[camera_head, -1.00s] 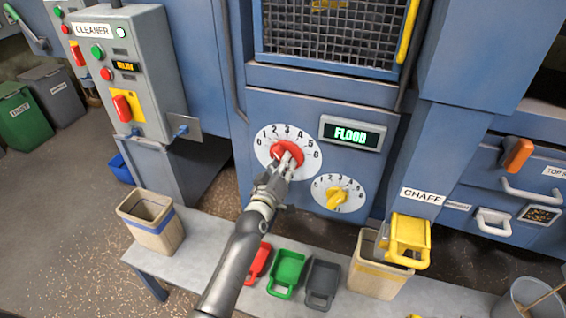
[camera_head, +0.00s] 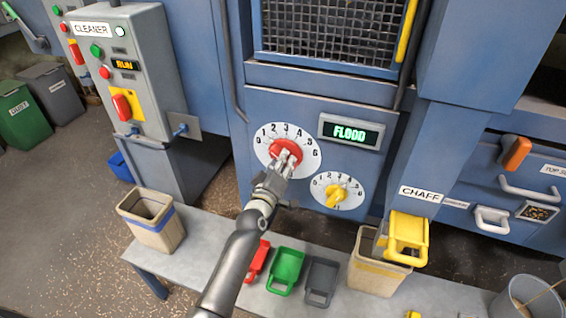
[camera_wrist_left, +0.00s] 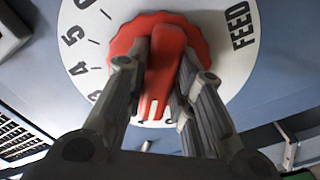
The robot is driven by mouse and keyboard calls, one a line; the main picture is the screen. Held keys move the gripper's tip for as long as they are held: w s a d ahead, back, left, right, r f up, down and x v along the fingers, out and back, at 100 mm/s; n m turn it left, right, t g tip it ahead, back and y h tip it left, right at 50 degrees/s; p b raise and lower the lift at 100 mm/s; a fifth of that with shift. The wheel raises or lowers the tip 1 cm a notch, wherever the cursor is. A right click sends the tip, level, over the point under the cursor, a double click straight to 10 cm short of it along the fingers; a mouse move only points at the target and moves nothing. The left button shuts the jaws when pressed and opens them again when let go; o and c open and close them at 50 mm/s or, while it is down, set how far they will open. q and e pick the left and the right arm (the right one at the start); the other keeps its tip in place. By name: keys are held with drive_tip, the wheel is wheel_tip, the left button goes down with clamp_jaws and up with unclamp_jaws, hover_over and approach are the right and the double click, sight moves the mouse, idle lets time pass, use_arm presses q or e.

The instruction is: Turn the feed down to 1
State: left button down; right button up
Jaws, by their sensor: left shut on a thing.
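The red feed knob (camera_head: 286,150) sits at the centre of a white dial (camera_head: 306,168) numbered 0 to 6 on the blue machine. My left gripper (camera_head: 287,160) comes up from below and is shut on the knob's raised grip. In the left wrist view, the two fingers stand on either side of the red grip (camera_wrist_left: 164,68), with the word FEED on the dial (camera_wrist_left: 235,60) beside it. The pointer's exact number is hidden by the gripper. A display (camera_head: 351,132) right of the dial reads FLOOD. My right gripper is not in view.
A smaller dial with a yellow knob (camera_head: 336,197) is just below right. Red, green (camera_head: 286,270) and grey scoops lie on the bench (camera_head: 215,255) below, between two beige bins. The cleaner control box (camera_head: 120,75) stands at left, with a RUN display.

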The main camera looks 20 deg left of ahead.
use_arm(q)
drive_tip(key=c, duration=1.2)
unclamp_jaws()
drive_tip(key=shift+c, duration=0.2)
drive_tip(key=shift+s, duration=0.1)
drive_tip(key=s, duration=1.2)
drive_tip(key=shift+a, duration=0.25)
drive_tip(key=shift+w, duration=0.1)
